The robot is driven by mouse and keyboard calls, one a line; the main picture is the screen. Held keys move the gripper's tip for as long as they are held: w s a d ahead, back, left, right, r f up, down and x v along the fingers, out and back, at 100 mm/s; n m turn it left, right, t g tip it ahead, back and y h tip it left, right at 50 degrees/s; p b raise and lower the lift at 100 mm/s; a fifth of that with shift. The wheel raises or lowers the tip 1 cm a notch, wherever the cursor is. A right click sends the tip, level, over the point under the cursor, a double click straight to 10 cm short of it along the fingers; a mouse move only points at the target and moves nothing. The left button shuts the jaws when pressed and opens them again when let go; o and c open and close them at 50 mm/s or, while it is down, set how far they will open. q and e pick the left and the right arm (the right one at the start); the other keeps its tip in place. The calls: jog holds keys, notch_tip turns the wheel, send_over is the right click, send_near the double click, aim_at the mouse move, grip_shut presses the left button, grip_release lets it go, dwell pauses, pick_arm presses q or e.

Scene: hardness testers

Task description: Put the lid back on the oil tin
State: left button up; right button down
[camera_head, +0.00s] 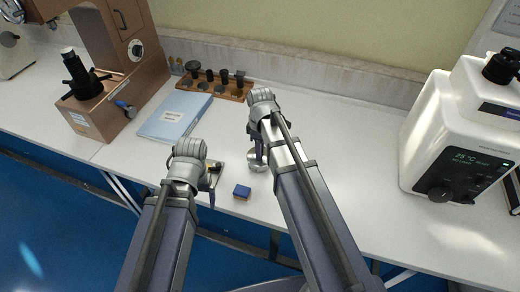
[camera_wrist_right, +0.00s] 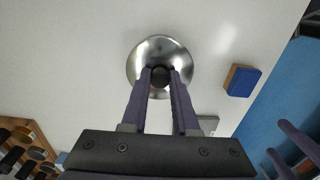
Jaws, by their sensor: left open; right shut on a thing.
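A shiny silver round piece with a dark knob, which looks like the lid (camera_wrist_right: 160,50), is in the right wrist view. My right gripper (camera_wrist_right: 160,78) is shut on the knob from above. In the head view the silver lid (camera_head: 259,164) shows beside the fingers of my right gripper (camera_head: 257,152), partly hidden by them. I cannot make out the oil tin apart from it, nor tell whether the lid rests on something. My left gripper (camera_head: 213,186) is open and apart, to the left near the table's front edge. Its fingers also show in the right wrist view (camera_wrist_right: 294,148).
A blue block (camera_head: 242,191) lies near the front edge between the arms. A small metal plate (camera_head: 205,181) is by my left gripper. A blue book (camera_head: 175,115), a wooden rack (camera_head: 215,84), a brown tester (camera_head: 104,98) and a white machine (camera_head: 455,145) stand around. Table right of my right arm is clear.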

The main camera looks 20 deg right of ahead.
jog(key=shift+f, duration=0.1)
dwell(0.7)
jog(key=shift+c, duration=0.6)
grip_release()
jog(key=shift+r+p, duration=3.5)
jog(key=shift+r, duration=0.05)
jog(key=shift+c, duration=0.2)
grip_shut()
jog(key=shift+f+b, duration=0.35)
